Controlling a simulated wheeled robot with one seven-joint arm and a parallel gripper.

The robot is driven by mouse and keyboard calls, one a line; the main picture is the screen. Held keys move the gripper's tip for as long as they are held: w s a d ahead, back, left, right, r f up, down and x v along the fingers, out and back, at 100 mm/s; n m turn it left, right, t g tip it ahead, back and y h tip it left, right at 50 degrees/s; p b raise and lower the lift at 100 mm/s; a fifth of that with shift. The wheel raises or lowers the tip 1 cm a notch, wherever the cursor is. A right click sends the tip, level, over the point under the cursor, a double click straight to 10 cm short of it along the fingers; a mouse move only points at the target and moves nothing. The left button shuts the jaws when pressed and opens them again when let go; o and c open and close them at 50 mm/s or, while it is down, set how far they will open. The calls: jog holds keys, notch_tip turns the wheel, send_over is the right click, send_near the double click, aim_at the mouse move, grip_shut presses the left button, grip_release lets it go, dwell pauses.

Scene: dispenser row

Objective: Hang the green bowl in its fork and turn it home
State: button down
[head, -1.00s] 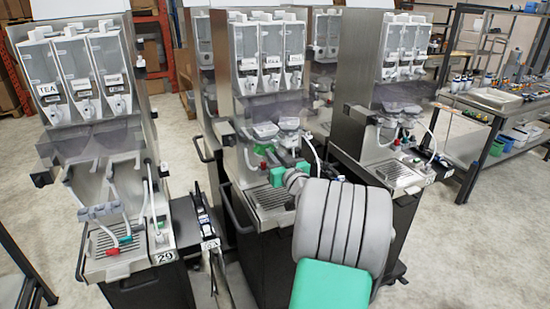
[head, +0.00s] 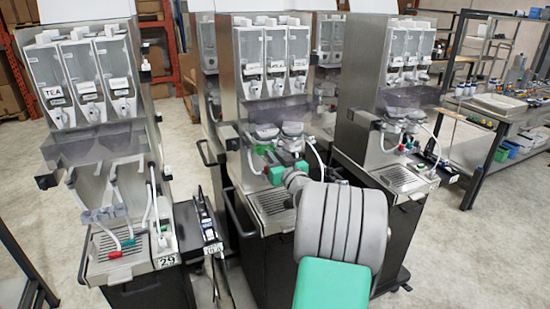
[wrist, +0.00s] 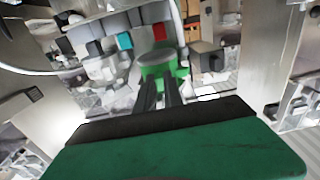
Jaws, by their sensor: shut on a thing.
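The green bowl (wrist: 165,62) is in the middle of the wrist view, with a greyish round top. The two dark fingers of my gripper (wrist: 160,92) are shut on its near side. In the head view the bowl (head: 263,149) shows as a small green patch in front of the middle dispenser, below its clear mixing bowls. The bowl's fork cannot be made out in either view, and I cannot tell whether the bowl touches anything on the machine.
The middle dispenser (head: 232,80) has a drip tray (head: 273,208) below. The dispenser numbered 29 (head: 85,160) stands left, with hoses hanging over its tray. Another dispenser (head: 358,95) stands right. A workbench (head: 478,115) is at far right. Floor is clear between it and the machines.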

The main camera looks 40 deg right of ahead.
jog(key=shift+w, duration=0.1)
jog(key=shift+x, duration=1.4)
jog(key=shift+b, duration=0.8)
jog(key=shift+b, duration=0.65)
jog(key=shift+w+a+r+m+h+p, duration=0.15)
jog(key=shift+a+m+h+p, duration=0.25)
jog(key=shift+h+p, duration=0.2)
jog(key=shift+a+m+g+h+p, duration=0.15)
jog(key=shift+m+g+h+p, duration=0.2)
jog(key=shift+h, duration=0.25)
jog(key=shift+f+m, duration=0.2)
jog(key=shift+m, duration=0.05)
